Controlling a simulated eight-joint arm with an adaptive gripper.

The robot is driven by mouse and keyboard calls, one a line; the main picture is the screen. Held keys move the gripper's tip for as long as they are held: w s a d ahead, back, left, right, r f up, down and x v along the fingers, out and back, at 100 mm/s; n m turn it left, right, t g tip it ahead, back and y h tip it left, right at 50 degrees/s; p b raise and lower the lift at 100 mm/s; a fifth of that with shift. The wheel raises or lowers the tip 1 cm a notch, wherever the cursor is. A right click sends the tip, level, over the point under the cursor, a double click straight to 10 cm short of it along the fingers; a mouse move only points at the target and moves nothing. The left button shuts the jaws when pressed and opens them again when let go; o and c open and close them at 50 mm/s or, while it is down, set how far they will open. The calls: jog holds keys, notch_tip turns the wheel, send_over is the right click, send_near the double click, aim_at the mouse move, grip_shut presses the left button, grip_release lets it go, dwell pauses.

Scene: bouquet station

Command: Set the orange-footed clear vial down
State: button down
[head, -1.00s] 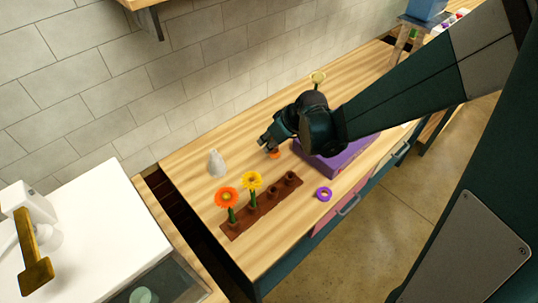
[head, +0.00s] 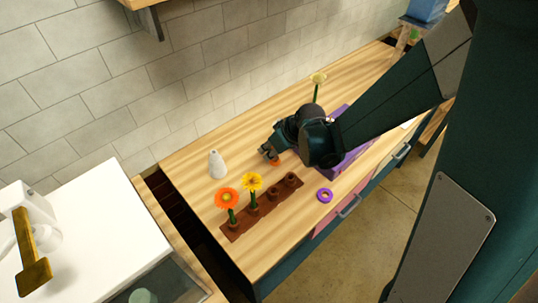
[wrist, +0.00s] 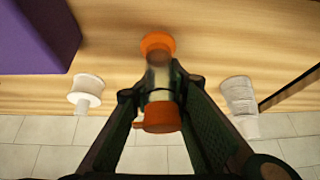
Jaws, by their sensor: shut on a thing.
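The clear vial (wrist: 159,78) has an orange foot (wrist: 157,42) and an orange piece (wrist: 162,118) at its other end. My gripper (wrist: 160,92) is shut on its clear body between the two. In the head view my gripper (head: 268,155) is low over the wooden counter (head: 200,190), with a bit of the vial's orange (head: 276,162) showing just under the fingers. The vial is close to the counter; I cannot tell whether the foot touches it.
A white bottle-shaped vase (head: 217,165) stands left of my gripper. A brown rack (head: 264,207) with an orange flower (head: 227,196) and a yellow flower (head: 252,181) lies in front. A purple box (head: 340,165) is to the right, a purple ring (head: 325,195) near the front edge.

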jog(key=shift+f, duration=1.15)
jog(key=shift+f+b, duration=0.2)
jog(key=shift+b, duration=0.15)
jog(key=c, duration=2.2)
grip_release()
jog(key=shift+c, duration=0.2)
jog(key=shift+r+p, duration=0.25)
jog(key=shift+p, duration=0.05)
jog(key=p+v, duration=0.1)
jog(key=v, duration=1.1)
